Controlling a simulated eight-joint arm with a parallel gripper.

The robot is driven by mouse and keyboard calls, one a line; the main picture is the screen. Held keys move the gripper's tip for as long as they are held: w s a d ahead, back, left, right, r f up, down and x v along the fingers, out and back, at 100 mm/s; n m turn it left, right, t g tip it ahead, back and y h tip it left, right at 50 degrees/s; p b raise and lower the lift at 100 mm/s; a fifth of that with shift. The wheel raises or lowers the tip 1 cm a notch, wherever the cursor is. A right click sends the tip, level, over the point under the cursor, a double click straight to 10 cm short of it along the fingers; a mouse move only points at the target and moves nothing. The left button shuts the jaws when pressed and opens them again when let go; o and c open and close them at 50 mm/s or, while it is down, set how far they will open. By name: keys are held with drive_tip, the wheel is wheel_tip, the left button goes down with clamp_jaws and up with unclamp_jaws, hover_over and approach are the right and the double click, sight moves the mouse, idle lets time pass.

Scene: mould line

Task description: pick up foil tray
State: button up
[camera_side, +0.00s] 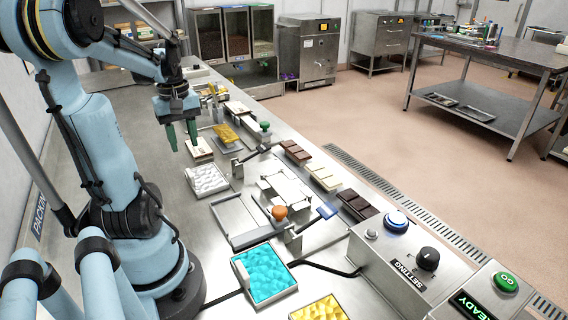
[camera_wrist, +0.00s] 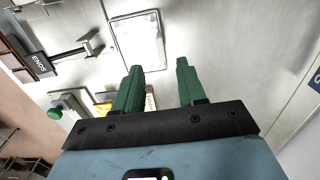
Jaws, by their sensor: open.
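A shallow tray with crinkled silver foil (camera_side: 206,181) lies on the steel bench in the side view. In the wrist view the silver tray (camera_wrist: 138,42) lies flat beyond my fingertips. My gripper (camera_side: 182,142) points down above the bench, behind the silver tray in the side view. Its green fingers are apart, with nothing held; they also show in the wrist view (camera_wrist: 158,68). Other trays hold cyan foil (camera_side: 265,274) and gold foil (camera_side: 322,308) nearer the side camera, and a small gold piece (camera_side: 227,133) lies farther back.
A cream block (camera_side: 199,151) lies near my fingers. A clamp with an orange knob (camera_side: 280,212), chocolate bars (camera_side: 295,152) and a control box (camera_side: 408,262) occupy the bench's right side.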

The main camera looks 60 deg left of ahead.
sight(191, 174)
drive_tip(key=shift+f, duration=5.2)
clamp_jaws()
